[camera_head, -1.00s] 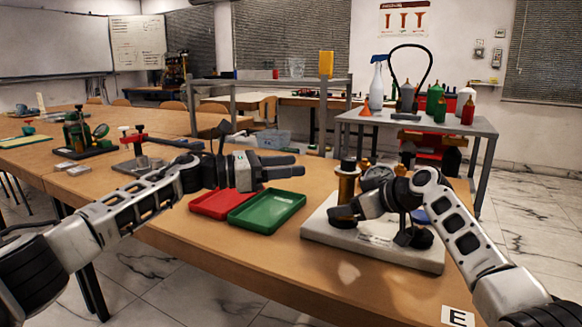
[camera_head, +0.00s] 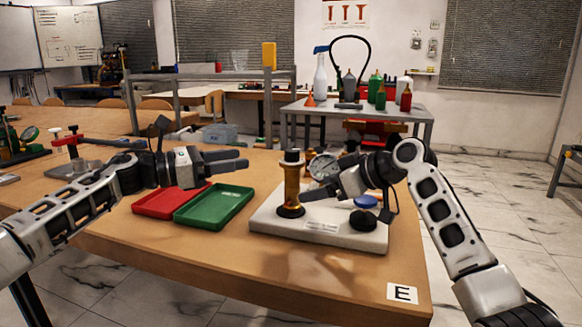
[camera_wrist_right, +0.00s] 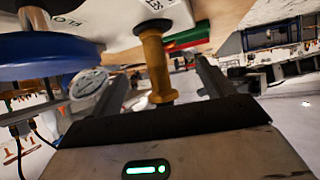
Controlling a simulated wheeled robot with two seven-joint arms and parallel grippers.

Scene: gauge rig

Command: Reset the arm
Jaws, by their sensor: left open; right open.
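My left gripper (camera_head: 238,160) is open and empty in the head view, above and behind the trays. My right gripper (camera_head: 308,194) is at the gauge rig, just right of the brass post (camera_head: 291,185). In the right wrist view the jaws of the right gripper (camera_wrist_right: 165,85) are apart, with the brass post (camera_wrist_right: 155,65) showing between them; contact cannot be told. The rig has a pale base (camera_head: 335,232), a dial gauge (camera_head: 323,166) behind the right gripper and a blue disc (camera_head: 366,201). The right gripper and arm hide part of the rig.
A red tray (camera_head: 165,204) and a green tray (camera_head: 213,205) lie left of the rig on the wooden table (camera_head: 255,267). A red-handled fixture (camera_head: 72,145) stands farther left. A grey side table (camera_head: 420,110) with bottles is behind. The table front is clear around the E label (camera_head: 402,293).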

